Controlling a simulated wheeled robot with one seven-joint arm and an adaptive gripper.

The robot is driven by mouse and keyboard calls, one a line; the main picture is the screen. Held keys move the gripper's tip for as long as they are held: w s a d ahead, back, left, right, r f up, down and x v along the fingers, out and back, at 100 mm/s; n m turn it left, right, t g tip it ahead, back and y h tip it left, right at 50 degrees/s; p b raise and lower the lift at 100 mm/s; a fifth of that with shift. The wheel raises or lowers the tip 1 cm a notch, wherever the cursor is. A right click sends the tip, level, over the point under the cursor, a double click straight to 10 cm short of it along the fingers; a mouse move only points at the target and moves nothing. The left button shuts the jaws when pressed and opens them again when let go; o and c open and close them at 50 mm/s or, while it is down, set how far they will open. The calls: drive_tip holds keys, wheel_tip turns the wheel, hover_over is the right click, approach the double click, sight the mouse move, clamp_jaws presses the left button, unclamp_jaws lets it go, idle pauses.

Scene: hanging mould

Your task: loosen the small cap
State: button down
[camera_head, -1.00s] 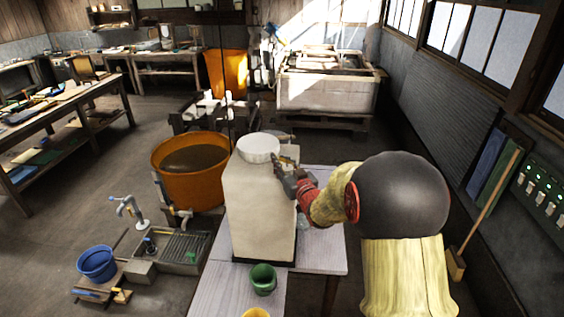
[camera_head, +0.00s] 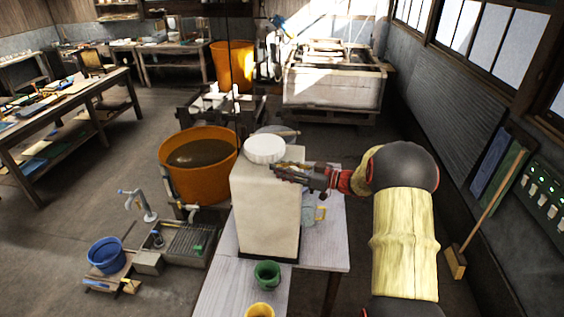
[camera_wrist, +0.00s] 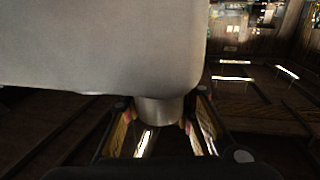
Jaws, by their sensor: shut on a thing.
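A tall cream canister (camera_head: 268,215) stands upright on the pale table, with a wide white lid (camera_head: 265,150) on top. My gripper (camera_head: 280,172) reaches in from the right at the canister's upper right edge. In the wrist view the canister's pale body (camera_wrist: 100,45) fills the upper left. A short, greyish round small cap (camera_wrist: 157,110) sticks out from it between my two fingers. My gripper is shut on this cap. In the head view my fingers hide the cap, and I cannot tell whether it has turned.
A clear jug with a yellow handle (camera_head: 310,213) stands right of the canister, below my arm. A green cup (camera_head: 267,273) and a yellow cup (camera_head: 260,310) stand in front. An orange tub (camera_head: 190,185) is at the left. A broom (camera_head: 456,262) leans at the right wall.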

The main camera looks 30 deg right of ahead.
drive_tip(key=n+g+y, duration=0.1)
drive_tip(key=g, duration=0.1)
drive_tip(key=s+n+g+y+p, duration=0.1)
drive_tip(key=n+g+y, duration=0.1)
drive_tip(key=a+n+g+y, duration=0.1)
drive_tip(key=g, duration=0.1)
drive_tip(key=shift+s+n+p, duration=0.2)
drive_tip(key=shift+n+p, duration=0.1)
drive_tip(key=shift+n, duration=0.1)
drive_tip(key=shift+g+y, duration=0.3)
drive_tip(key=shift+g, duration=0.1)
drive_tip(key=c, duration=1.4)
unclamp_jaws()
drive_tip(key=shift+s+d, duration=0.1)
drive_tip(key=v, duration=1.1)
drive_tip(key=shift+s+d, duration=0.15)
drive_tip(key=shift+d, duration=0.2)
